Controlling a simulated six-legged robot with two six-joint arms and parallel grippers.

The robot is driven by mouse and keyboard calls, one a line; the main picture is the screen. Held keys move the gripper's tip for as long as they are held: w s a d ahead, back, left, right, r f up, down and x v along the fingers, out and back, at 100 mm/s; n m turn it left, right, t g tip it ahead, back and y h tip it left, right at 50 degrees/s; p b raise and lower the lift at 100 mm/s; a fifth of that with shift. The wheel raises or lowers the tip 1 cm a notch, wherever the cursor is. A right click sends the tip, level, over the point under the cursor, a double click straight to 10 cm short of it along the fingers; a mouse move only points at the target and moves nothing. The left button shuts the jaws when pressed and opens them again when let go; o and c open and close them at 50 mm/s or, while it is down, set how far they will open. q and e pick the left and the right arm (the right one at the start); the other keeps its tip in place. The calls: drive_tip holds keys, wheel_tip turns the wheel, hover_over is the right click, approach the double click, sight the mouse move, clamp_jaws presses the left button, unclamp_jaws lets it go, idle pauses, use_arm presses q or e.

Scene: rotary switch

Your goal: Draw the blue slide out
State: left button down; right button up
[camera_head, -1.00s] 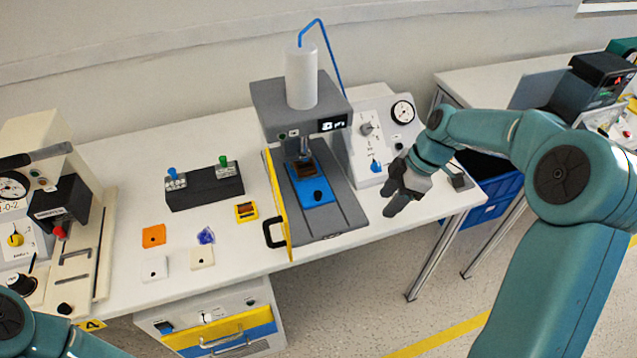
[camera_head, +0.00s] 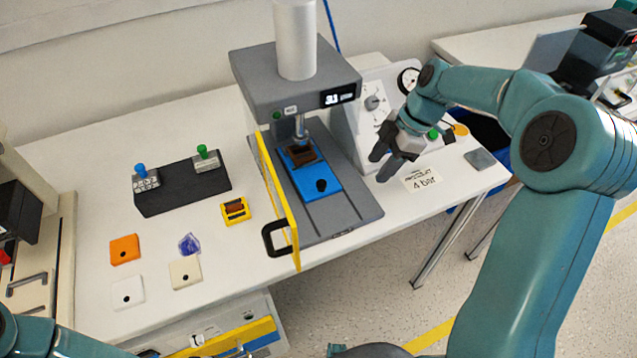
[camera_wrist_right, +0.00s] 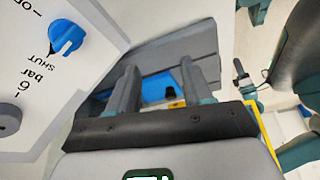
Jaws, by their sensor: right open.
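The blue slide (camera_head: 325,178) lies flat in the grey press (camera_head: 350,212), with a black knob (camera_head: 321,185) near its front end and a brown piece (camera_head: 300,156) at its back. My right gripper (camera_head: 379,170) is open and empty, to the right of the slide and apart from it, in front of the white control panel. In the right wrist view the slide (camera_wrist_right: 155,92) shows in the gap between my two fingers (camera_wrist_right: 157,92), farther off. A yellow guard (camera_head: 280,205) with a black handle stands along the press's left side.
A white panel with a blue knob (camera_wrist_right: 67,37) is close beside my right gripper. A "4 bar" card (camera_head: 422,181) lies to the gripper's right. Left of the press are a black block (camera_head: 182,187), a yellow holder (camera_head: 235,210) and several small plates.

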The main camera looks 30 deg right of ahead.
sight(322, 183)
drive_tip(key=shift+a, duration=0.3)
drive_tip(key=w+a, duration=0.1)
drive_tip(key=a, duration=0.2)
drive_tip(key=w+a+p, duration=0.1)
drive_tip(key=a, duration=0.2)
drive_tip(key=w+a, duration=0.1)
drive_tip(key=a, duration=0.3)
drive_tip(key=shift+a, duration=0.1)
drive_tip(key=shift+x, duration=1.15)
drive_tip(key=shift+w+a+f, duration=0.2)
drive_tip(key=shift+f, duration=0.15)
drive_tip(key=shift+c, duration=0.3)
clamp_jaws()
